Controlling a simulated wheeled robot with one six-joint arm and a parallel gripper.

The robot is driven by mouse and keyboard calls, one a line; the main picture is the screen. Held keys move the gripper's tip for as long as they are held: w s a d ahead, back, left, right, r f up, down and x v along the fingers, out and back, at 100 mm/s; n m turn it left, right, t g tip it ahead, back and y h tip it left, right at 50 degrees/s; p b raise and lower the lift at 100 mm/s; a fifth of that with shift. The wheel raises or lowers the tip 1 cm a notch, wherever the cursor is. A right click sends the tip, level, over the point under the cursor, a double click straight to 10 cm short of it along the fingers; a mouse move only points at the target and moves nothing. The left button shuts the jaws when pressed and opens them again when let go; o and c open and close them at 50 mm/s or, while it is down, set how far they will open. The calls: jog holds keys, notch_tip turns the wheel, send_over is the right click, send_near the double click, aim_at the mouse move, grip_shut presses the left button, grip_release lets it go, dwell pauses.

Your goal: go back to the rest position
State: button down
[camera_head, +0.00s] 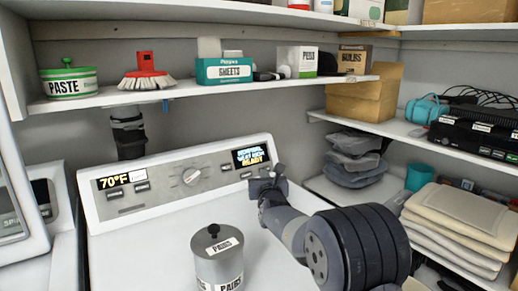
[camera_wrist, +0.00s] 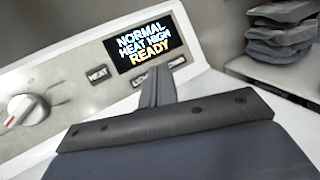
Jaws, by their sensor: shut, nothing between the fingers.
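My gripper (camera_head: 268,179) is in front of the right end of the machine's control panel (camera_head: 180,180), above the white top. In the wrist view my gripper (camera_wrist: 158,88) points at the panel just below the lit display (camera_wrist: 146,50), which reads "NORMAL HEAT HIGH READY". The fingers are closed together and hold nothing. Whether they touch the panel, I cannot tell. My dark arm reaches in from the lower right.
A metal "PADS" canister (camera_head: 217,258) stands on the white top, left of my arm. A shelf (camera_head: 205,88) with boxes and a brush hangs above. Folded cloths (camera_head: 462,218) and shelving are at the right. The white top between canister and panel is clear.

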jog(key=shift+w+a+p, duration=0.15)
jog(key=shift+p, duration=0.2)
jog(key=w+p, duration=0.1)
jog(key=a+p, duration=0.1)
jog(key=p, duration=0.1)
jog(key=shift+w+f, duration=0.35)
jog(key=w+p, duration=0.1)
jog(key=a+f+p, duration=0.1)
jog(key=p, duration=0.1)
jog(key=shift+w+a, duration=0.15)
jog(key=shift+w, duration=0.2)
jog(key=shift+w+f+b, duration=0.1)
jog(key=shift+f+b, duration=0.25)
jog(key=shift+f, duration=0.1)
jog(key=shift+b, duration=1)
jog(key=shift+b, duration=1.25)
